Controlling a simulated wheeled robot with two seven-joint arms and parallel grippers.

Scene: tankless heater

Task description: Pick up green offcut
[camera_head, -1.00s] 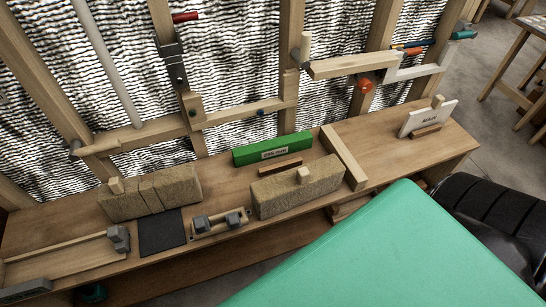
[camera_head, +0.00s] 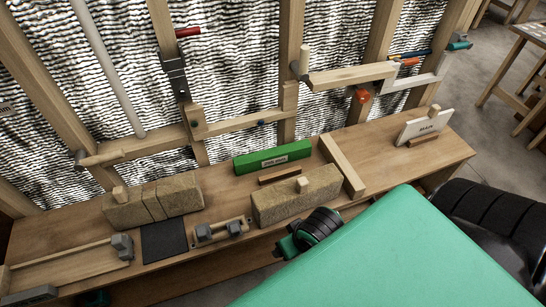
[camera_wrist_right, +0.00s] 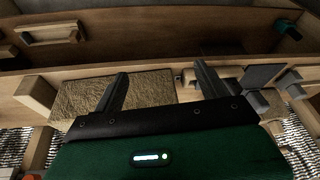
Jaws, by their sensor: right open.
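My left gripper is not in view.
A wooden strip (camera_head: 279,174) lies between the offcut and the right fibrous block (camera_head: 296,199). A wooden bar (camera_head: 341,166) lies right of the offcut. A white sign (camera_head: 425,126) stands farther right. Open bench lies between the bar and sign. Wall studs rise behind.

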